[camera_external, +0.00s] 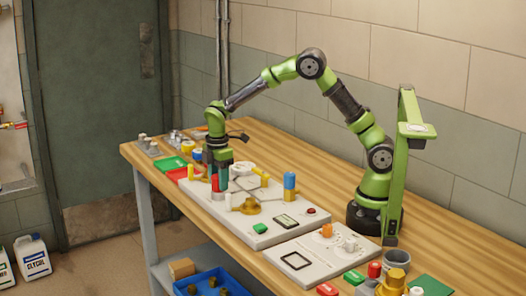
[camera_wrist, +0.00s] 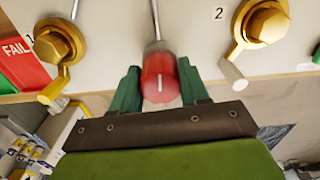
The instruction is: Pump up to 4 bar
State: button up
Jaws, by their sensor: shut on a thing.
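My gripper (camera_external: 217,172) points down over the left part of the pale valve board (camera_external: 195,200) on the bench. In the wrist view its two dark green fingers (camera_wrist: 158,75) are on either side of a red handle (camera_wrist: 159,88) with a white mark. The handle sits at the end of a metal rod (camera_wrist: 156,30), and my gripper is shut on it. The red handle also shows below the fingers in the external view (camera_external: 216,184). Brass valves flank it in the wrist view: one by the label 1 (camera_wrist: 57,42), one by the label 2 (camera_wrist: 264,24). I cannot read a pressure.
A blue and yellow cylinder (camera_external: 290,187), a small display (camera_external: 286,220), a green button (camera_external: 260,228) and a red button (camera_external: 311,210) are on the board's right part. A second pale board (camera_external: 312,255) with an orange knob (camera_external: 327,230) lies nearer.

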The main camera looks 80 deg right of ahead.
jog(key=m, duration=0.6)
jog(key=shift+a, duration=0.1)
jog(key=m, duration=0.5)
jog(key=shift+m, duration=0.3)
jog(key=m, duration=0.5)
jog(key=shift+a, duration=0.1)
jog(key=m, duration=0.6)
jog(key=shift+r, duration=0.1)
jog(key=o, duration=1.1)
jog(key=shift+c, duration=0.2)
